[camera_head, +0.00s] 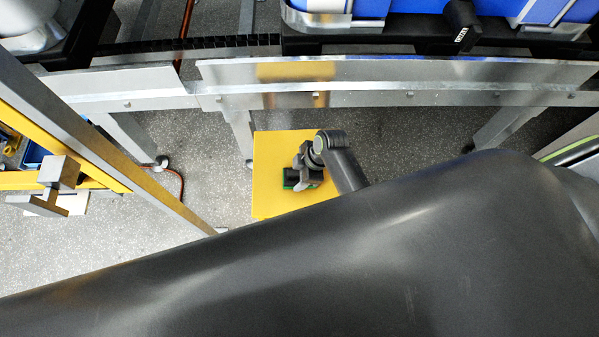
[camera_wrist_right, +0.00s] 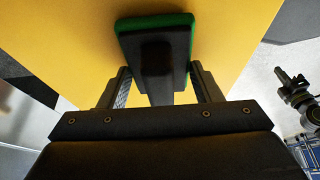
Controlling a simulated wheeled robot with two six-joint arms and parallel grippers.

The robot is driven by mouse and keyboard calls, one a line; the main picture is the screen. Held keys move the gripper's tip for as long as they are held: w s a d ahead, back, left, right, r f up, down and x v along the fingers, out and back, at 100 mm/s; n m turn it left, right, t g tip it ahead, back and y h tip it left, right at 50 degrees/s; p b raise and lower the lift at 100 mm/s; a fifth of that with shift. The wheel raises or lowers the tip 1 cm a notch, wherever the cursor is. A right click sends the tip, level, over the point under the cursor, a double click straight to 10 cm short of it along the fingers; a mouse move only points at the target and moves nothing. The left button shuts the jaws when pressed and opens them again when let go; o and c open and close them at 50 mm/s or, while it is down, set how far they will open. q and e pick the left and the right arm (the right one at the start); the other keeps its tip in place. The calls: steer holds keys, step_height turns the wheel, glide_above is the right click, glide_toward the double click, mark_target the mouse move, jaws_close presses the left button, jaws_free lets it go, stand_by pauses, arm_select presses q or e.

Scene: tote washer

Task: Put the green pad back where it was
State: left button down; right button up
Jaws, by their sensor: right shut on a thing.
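The green pad (camera_wrist_right: 183,22) has a dark block-like back with a raised black grip and a green layer on its far side. It lies at or just above a yellow panel (camera_head: 270,195); I cannot tell if it touches. The yellow surface also fills much of the right wrist view (camera_wrist_right: 70,35). My right gripper (camera_wrist_right: 160,90) is shut on the pad's black grip, one finger on each side. In the head view the right gripper (camera_head: 300,172) hides part of the pad, and a little green shows below it. My left gripper is not in view.
A metal conveyor rail (camera_head: 400,85) runs across above the yellow panel, with blue totes (camera_head: 545,10) behind it. A slanting metal post (camera_head: 100,135) and yellow frame stand at left. My dark body part covers the lower head view.

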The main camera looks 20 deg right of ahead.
steer(key=shift+f, duration=0.1)
steer(key=o, duration=1.5)
steer(key=p+v, duration=0.2)
steer(key=v, duration=1)
steer(key=shift+d, duration=0.1)
